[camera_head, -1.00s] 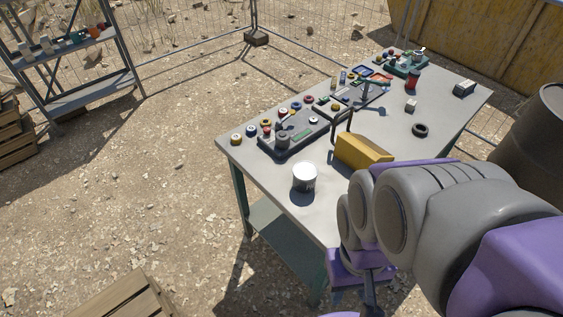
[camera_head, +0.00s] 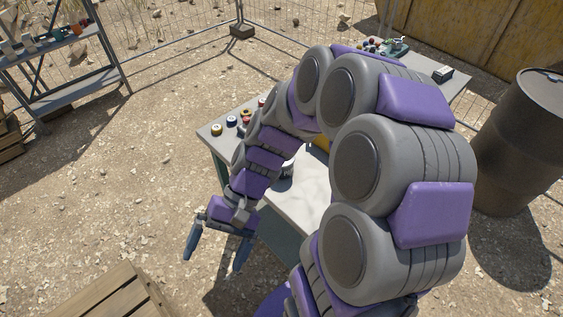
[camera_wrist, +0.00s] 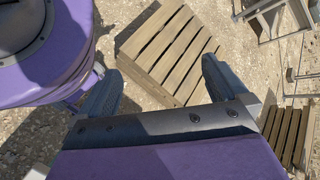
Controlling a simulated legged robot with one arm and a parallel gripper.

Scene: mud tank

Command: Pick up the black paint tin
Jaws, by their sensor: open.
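The paint tin, dark with a white lid, stands on the grey table (camera_head: 312,200). My arm now hides nearly all of it in the head view; only a pale sliver of the tin (camera_head: 288,170) shows beside the arm. My gripper (camera_head: 213,260) is open and empty, out past the table's left front edge and pointing down over the ground. In the wrist view my gripper's fingers (camera_wrist: 158,72) are spread apart with nothing between them, and the tin is not in view.
A wooden crate (camera_head: 118,300) lies on the ground at the lower left and also shows in the wrist view (camera_wrist: 165,50). A dark barrel (camera_head: 525,140) stands right of the table. A shelf rack (camera_head: 75,85) is at upper left. Open ground lies left of the table.

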